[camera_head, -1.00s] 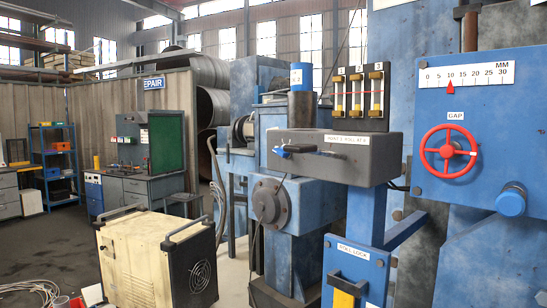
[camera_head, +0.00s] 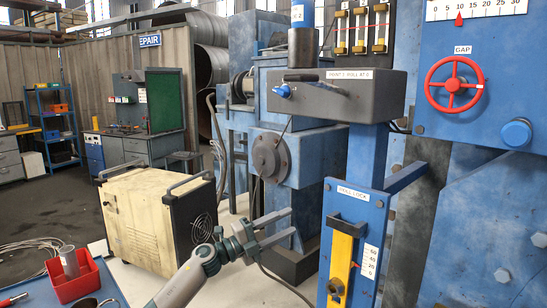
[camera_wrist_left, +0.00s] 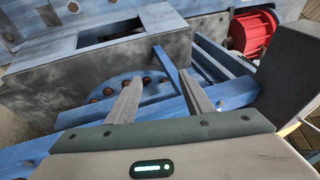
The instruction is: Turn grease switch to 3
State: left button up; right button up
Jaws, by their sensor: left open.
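No label reading "grease" is legible, so I cannot tell for sure which part is the grease switch. A grey box (camera_head: 325,97) with a small white label carries a blue lever or knob (camera_head: 283,91) at its left. A blue round knob (camera_head: 516,132) sits on the right blue panel. My left gripper (camera_head: 293,221) is open and empty, below and apart from the grey box, left of the roll lock panel. In the left wrist view its two fingers (camera_wrist_left: 161,77) stand apart before blue machine parts. My right gripper is not in view.
A blue roll lock panel (camera_head: 335,203) with a yellow slider (camera_head: 341,262) stands right of the gripper. Numbered tubes (camera_head: 362,28) and a red handwheel (camera_head: 455,85) are above. A cream cabinet (camera_head: 145,230) and red bin (camera_head: 73,279) are left.

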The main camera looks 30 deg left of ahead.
pick_arm(q)
jog(key=s+d+r+m+g+h+b, duration=0.15)
jog(key=s+r+m, duration=0.25)
jog(key=r, duration=0.4)
jog(key=s+d+r+m+g, duration=0.1)
jog(key=s+r+m+g, duration=0.1)
jog(key=s+r+m, duration=0.45)
jog(key=s+d+r+m+g+h+b, duration=0.1)
jog(key=r+m, duration=0.2)
jog(key=r, duration=0.7)
jog(key=s+a+r+m+t+y+b, duration=0.1)
jog(key=s+a+r+t+y, duration=0.1)
jog(key=s+r, duration=0.4)
jog(key=s+a+r+m+t+y, duration=0.2)
jog(key=s+a+r+t+y, duration=0.1)
jog(key=s+r+y, duration=0.4)
jog(key=v, duration=0.4)
jog(key=shift+r+b, duration=0.15)
jog(key=shift+b, duration=0.2)
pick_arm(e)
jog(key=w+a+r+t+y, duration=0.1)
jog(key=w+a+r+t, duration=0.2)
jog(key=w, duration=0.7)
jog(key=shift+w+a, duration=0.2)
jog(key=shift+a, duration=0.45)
